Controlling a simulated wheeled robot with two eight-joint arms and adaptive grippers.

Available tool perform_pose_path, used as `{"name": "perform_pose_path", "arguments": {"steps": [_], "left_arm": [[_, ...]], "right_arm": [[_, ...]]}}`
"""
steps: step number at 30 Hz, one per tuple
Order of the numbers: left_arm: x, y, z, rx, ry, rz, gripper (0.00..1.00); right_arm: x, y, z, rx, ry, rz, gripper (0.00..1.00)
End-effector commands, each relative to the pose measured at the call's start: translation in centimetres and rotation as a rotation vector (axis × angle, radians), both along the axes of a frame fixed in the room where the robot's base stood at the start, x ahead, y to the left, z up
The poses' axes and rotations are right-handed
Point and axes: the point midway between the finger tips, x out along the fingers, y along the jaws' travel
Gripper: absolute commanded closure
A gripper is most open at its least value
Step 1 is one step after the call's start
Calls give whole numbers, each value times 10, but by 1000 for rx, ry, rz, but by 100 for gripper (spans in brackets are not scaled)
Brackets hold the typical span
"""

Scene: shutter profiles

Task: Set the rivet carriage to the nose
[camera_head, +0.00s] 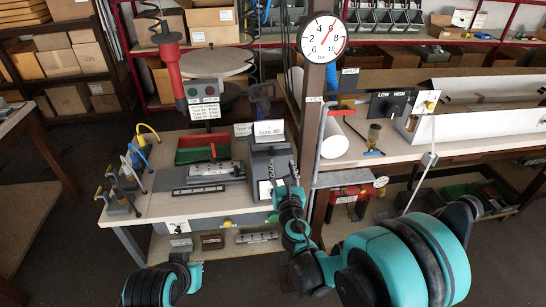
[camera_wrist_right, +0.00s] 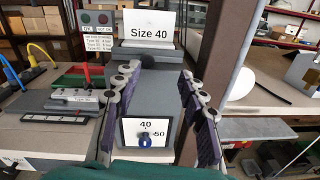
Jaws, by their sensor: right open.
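A grey block machine (camera_head: 270,162) stands at the right end of the light bench, with a "Size 40" sign (camera_wrist_right: 149,32) on top. In the head view my right gripper (camera_head: 283,186) is in front of the block. My left gripper does not show clearly.
Left of the block lie a grey fixture (camera_head: 210,169), a green tray (camera_head: 195,155) and a dark strip (camera_head: 198,189). Several coloured-handled tools (camera_head: 134,162) stand at the left edge. A brown post (camera_head: 312,125) with a gauge (camera_head: 322,38) rises close right of the block.

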Motion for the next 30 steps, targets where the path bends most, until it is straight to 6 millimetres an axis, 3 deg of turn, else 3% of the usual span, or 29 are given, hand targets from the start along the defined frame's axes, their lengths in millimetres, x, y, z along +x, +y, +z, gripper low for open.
{"name": "perform_pose_path", "arguments": {"steps": [3, 7, 19, 30], "left_arm": [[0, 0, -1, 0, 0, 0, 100], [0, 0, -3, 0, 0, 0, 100], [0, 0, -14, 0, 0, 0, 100], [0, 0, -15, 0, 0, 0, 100]], "right_arm": [[3, 16, -10, -117, -25, 41, 58], [13, 20, -13, -147, -32, 49, 58], [72, 27, -12, -141, -31, 47, 58], [80, 28, -11, -140, -31, 46, 58]]}}
